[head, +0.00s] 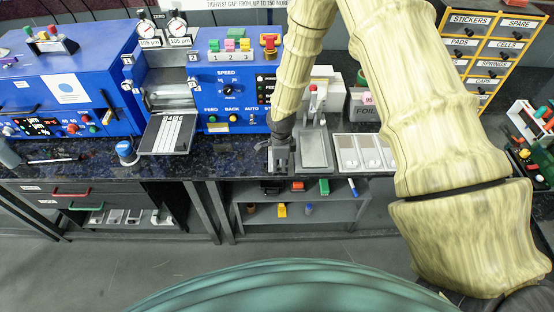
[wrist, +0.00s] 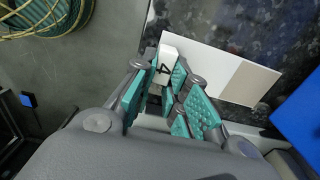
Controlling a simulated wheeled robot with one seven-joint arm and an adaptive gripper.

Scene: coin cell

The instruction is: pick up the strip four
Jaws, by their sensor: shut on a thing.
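My gripper (wrist: 160,92) is shut on a small white piece marked 4 (wrist: 166,62), the numbered end of strip four, between its teal pads. A flat white piece with a tan band (wrist: 205,62) stretches to the right behind the fingers; I cannot tell whether it is joined to the numbered end. In the head view my gripper (head: 279,160) is at the front edge of the dark counter (head: 230,164). The strip cannot be made out there. Part of the strip is hidden by the fingers.
A blue machine (head: 225,75) stands behind, with a slotted tray of pale strips (head: 168,134) to the left. A grey plate (head: 315,152) and white trays (head: 361,137) are right of my gripper. Below are a shelf (head: 330,207) with small items and open floor.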

